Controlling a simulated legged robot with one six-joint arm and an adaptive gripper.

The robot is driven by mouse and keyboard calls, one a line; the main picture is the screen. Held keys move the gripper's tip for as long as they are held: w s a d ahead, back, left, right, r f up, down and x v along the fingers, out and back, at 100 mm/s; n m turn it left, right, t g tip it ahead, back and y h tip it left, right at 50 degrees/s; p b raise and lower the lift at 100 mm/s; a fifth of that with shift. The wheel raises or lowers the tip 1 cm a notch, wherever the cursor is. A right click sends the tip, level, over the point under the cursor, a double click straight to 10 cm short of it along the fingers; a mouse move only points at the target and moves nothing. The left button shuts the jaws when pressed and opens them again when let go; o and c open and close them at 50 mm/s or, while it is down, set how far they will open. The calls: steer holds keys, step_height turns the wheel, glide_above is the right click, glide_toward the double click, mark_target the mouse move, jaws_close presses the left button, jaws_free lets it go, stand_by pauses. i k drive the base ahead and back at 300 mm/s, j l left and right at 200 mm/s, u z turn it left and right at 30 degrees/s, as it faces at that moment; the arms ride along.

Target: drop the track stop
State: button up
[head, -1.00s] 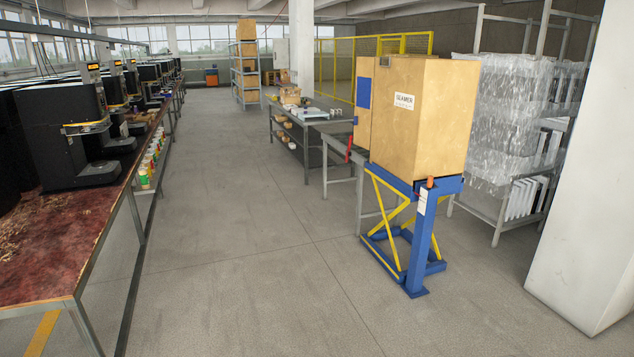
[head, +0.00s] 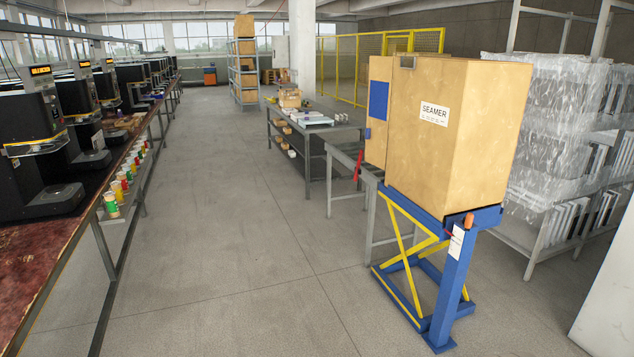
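The seamer (head: 470,130) is a large tan box with a white "SEAMER" label, standing on a blue frame (head: 455,275) with yellow cross bars at the right of the head view. A red part (head: 359,165), like a lever or handle, hangs at its left side by a grey metal table (head: 350,155). An orange piece (head: 468,220) sits on top of the blue front post, above a white tag. I cannot tell which of these, if any, is the track stop. My gripper is not in view.
A long workbench (head: 30,270) with several black machines runs along the left, with cans on a lower shelf. A grey table (head: 312,128) stands beyond the seamer. Wrapped racks (head: 560,140) and a white pillar (head: 605,310) are at the right. The middle aisle floor (head: 220,230) is clear.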

mark_target(358, 164)
steer(key=i, duration=3)
steer(key=i+j+z, duration=0.15)
steer(key=i+z, duration=0.25)
steer(key=i, duration=0.25)
